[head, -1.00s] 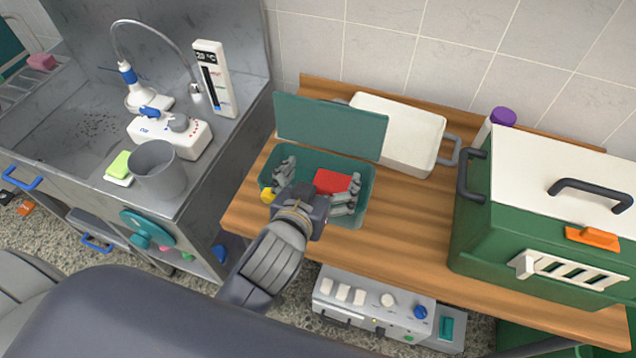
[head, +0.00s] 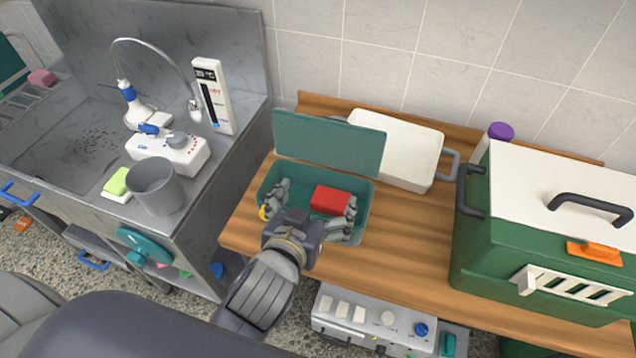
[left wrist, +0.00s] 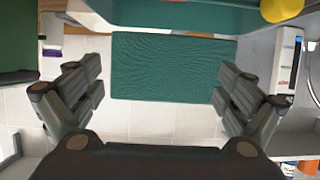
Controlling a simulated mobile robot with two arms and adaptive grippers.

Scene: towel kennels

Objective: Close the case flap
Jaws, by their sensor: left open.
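The teal case (head: 265,195) sits on the wooden bench with its flap (head: 325,141) standing up along its back edge. In the left wrist view the flap (left wrist: 172,66) lies between my fingers, farther off, and the case (left wrist: 180,14) shows along the top edge. A red block (head: 329,200) is in the case, and a yellow thing (head: 263,213) shows at its left end. My left gripper (head: 314,207) is open over the case's front part, in front of the flap and apart from it. Its fingers partly hide the case's inside. My right gripper is out of view.
A white tray (head: 394,155) stands just behind the flap. A green carrier with a white lid (head: 560,190) stands at right. A grey cup (head: 156,190) and a sink counter are at left. Bare bench (head: 415,225) lies right of the case.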

